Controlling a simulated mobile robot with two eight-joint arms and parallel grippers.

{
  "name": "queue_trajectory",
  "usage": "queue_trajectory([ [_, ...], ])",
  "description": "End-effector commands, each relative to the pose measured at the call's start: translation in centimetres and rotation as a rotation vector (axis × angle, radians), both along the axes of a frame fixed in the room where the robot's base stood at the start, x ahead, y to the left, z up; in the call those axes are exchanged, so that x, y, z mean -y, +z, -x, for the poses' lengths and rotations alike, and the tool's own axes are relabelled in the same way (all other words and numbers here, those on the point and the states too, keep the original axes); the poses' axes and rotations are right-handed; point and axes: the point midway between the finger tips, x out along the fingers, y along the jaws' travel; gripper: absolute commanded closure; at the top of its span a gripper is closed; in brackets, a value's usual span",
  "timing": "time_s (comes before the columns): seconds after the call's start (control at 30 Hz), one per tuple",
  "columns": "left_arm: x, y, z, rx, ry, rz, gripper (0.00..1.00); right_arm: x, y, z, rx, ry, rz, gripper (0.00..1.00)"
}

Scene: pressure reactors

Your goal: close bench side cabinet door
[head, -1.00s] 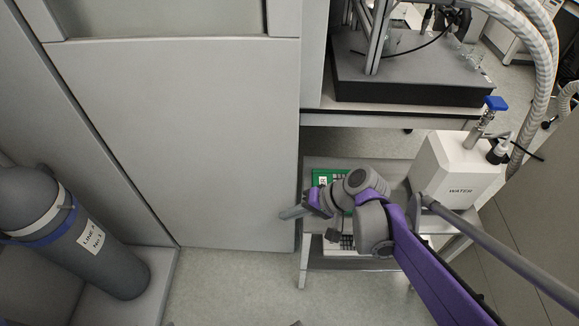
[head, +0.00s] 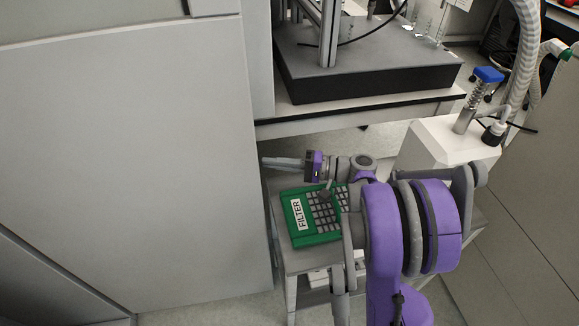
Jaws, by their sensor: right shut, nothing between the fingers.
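A large flat light-grey panel (head: 130,150), which looks like the bench side cabinet door, fills the left of the head view. It looks flat against the grey frame above it; I cannot tell whether a gap is left. No handle shows. My right gripper (head: 272,162) is shut and empty. Its fingers point left and lie close to the panel's right edge; I cannot tell whether they touch it. My left gripper is not in view.
A green FILTER box (head: 300,218) lies on a small grey cart (head: 284,258) below my right arm. A white container (head: 440,148) with a blue-topped fitting stands behind the arm. A bench with a black-sided slab (head: 375,80) is behind. Floor shows at bottom.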

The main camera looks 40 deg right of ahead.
Motion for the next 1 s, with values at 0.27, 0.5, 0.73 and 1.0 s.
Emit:
queue_trajectory([
  [0.27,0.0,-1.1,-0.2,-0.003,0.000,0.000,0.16,-2.9,-0.1,0.0,-0.001,-0.002,0.001,1.00],
  [0.5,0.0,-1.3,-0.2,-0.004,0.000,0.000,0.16,-3.7,0.0,1.3,-0.001,-0.001,0.001,1.00],
  [0.73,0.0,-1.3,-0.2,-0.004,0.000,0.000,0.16,-3.7,0.0,1.4,-0.001,-0.001,0.001,1.00],
  [1.0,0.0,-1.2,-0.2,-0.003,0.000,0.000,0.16,-4.1,0.0,1.7,-0.001,-0.008,0.001,1.00],
])
